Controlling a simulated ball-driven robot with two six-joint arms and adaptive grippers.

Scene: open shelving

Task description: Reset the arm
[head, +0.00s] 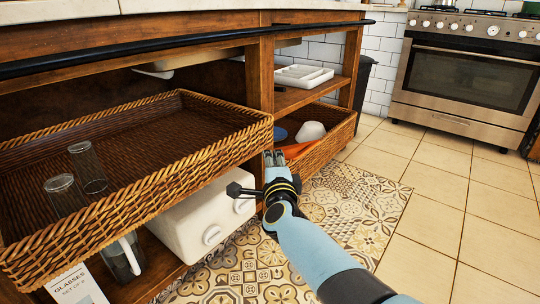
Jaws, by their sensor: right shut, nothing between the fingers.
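My right arm comes in from the lower right, light blue with black joints. Its gripper (274,158) is shut and empty, in front of the wooden post between the two shelf bays. It is close to the right end of the large wicker tray (215,143); I cannot tell whether they touch. My left gripper is not in view.
Two glasses (88,167) stand in the wicker tray. A white appliance (205,222) and a glass jug (124,258) sit below. A lower basket (330,142) holds a white bowl (311,131) and an orange item. A white tray (303,76) sits above. Tiled floor (440,190) is free at right.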

